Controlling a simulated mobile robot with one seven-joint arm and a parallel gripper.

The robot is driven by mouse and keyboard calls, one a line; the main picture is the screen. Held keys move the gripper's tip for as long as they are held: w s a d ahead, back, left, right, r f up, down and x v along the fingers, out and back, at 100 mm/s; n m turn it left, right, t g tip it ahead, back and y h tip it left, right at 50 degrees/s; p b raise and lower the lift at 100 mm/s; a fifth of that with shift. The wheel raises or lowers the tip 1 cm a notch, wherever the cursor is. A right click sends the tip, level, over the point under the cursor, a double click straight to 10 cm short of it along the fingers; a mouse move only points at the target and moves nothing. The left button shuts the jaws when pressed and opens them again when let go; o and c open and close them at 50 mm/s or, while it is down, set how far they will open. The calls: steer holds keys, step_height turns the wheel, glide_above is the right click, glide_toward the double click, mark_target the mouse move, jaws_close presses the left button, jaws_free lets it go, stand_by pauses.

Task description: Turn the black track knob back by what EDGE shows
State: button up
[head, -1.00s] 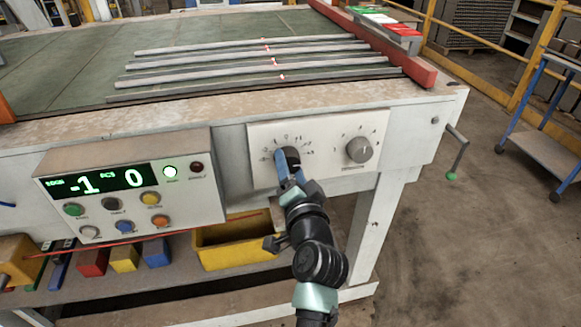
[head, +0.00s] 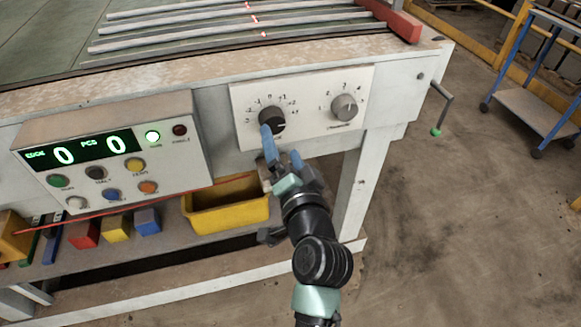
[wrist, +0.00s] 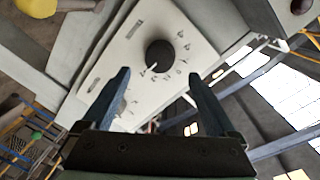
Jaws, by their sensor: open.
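The black track knob (head: 271,119) sits on a white dial plate with a printed scale, on the front of the machine table. It also shows in the wrist view (wrist: 160,55), with a white pointer line and the scale around it. My gripper (head: 282,146) is just below the knob in the head view, its blue fingers apart and empty. In the wrist view the fingers (wrist: 157,82) stand wide apart, clear of the knob. The EDGE display (head: 62,156) on the control box reads 0, and PCS (head: 117,145) also reads 0.
A grey knob (head: 344,107) with its own scale is right of the black one. A yellow bin (head: 228,208) stands below the plate. A crank handle (head: 438,110) sticks out at the right.

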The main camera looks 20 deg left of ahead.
steer(key=v, duration=0.6)
steer(key=shift+s, duration=0.15)
steer(key=d+r+n+t+h, duration=0.2)
steer(key=d+r+t, duration=0.1)
steer(key=r, duration=0.9)
steer(key=d+r+n+t+h, duration=0.1)
steer(key=d+r+n+t, duration=0.15)
steer(key=r, duration=0.95)
steer(key=s+d+r+t+h+p, duration=0.1)
steer(key=s+d+r+t+h, duration=0.3)
steer(key=r, duration=0.7)
steer(key=s+d+r+t+h+p, duration=0.15)
steer(key=s+r+t, duration=0.35)
steer(key=r, duration=0.5)
step_height(320, 180, up, 12)
steer(key=g+p, duration=0.1)
steer(key=p, duration=1.1)
steer(key=shift+s+d+r+g+h+p, duration=0.2)
steer(key=shift+s+d+g+h+p, duration=0.1)
steer(key=shift+s+d+g+h, duration=0.05)
